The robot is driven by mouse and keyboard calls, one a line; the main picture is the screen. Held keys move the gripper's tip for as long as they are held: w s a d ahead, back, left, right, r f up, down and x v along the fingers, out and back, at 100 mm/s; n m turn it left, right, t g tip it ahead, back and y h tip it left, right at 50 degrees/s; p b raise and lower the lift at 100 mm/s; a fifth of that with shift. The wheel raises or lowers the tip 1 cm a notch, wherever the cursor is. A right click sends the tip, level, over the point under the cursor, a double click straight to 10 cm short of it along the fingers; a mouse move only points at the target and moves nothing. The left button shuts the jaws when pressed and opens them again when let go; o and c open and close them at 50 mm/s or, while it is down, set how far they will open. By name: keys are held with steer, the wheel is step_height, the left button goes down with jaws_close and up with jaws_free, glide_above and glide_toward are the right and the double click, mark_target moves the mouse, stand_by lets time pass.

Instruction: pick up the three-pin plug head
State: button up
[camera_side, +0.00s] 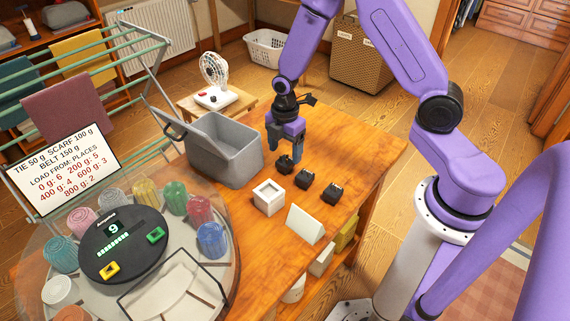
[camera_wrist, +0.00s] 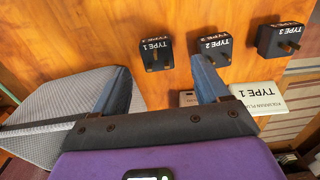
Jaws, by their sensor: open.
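Three black plug heads stand in a row on the wooden table, lettered TYPE 1 (camera_wrist: 156,48), TYPE 2 (camera_wrist: 212,44) and TYPE 3 (camera_wrist: 279,40). Pins show on their sides, but I cannot surely count them, so I cannot tell which has three. In the side view the row runs from the TYPE 1 head (camera_side: 285,164) through the middle one (camera_side: 308,179) to the right one (camera_side: 333,193). My gripper (camera_side: 285,147) is open and empty, pointing down above the TYPE 1 end. In the wrist view its fingers (camera_wrist: 160,76) are spread, with the TYPE 1 head just beyond the gap.
A grey open bin (camera_side: 226,155) stands close left of my gripper. A small white box (camera_side: 268,197) and a white tent card (camera_side: 305,224) stand in front of the plugs. A round carousel of coloured rolls (camera_side: 125,245) fills the front left. The table's right side is clear.

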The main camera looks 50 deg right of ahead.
mark_target(285, 156)
steer(key=shift+w+d+f, duration=0.1)
steer(key=shift+f, duration=2.75)
steer(key=c, duration=1)
